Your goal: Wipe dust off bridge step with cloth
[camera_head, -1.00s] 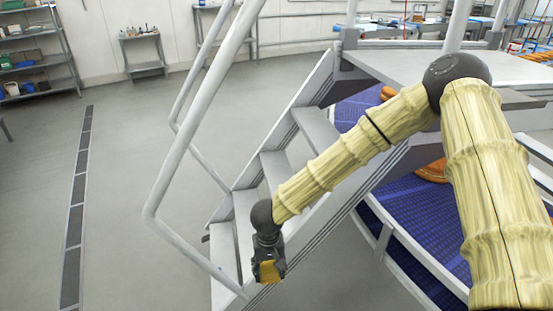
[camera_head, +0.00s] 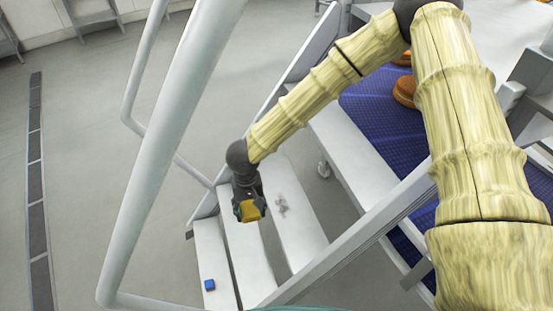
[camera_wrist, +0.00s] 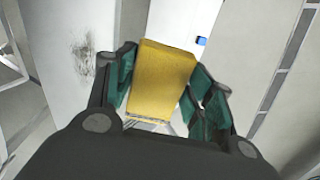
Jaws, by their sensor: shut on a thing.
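My gripper (camera_head: 249,207) is shut on a yellow cloth (camera_head: 249,211). In the wrist view the cloth (camera_wrist: 160,80) sits between the green-padded fingers. A grey dust patch (camera_head: 282,205) lies on a white bridge step (camera_head: 295,230), just right of my gripper in the head view. In the wrist view the dust (camera_wrist: 83,62) is to the left of the cloth, which appears apart from it. Whether the cloth touches any step is hard to tell.
A small blue block (camera_head: 209,285) lies on the lowest step (camera_head: 214,260). A white handrail (camera_head: 172,150) runs up the left side of the stairs. A blue mesh belt with orange rounds (camera_head: 404,90) lies beyond the stairs.

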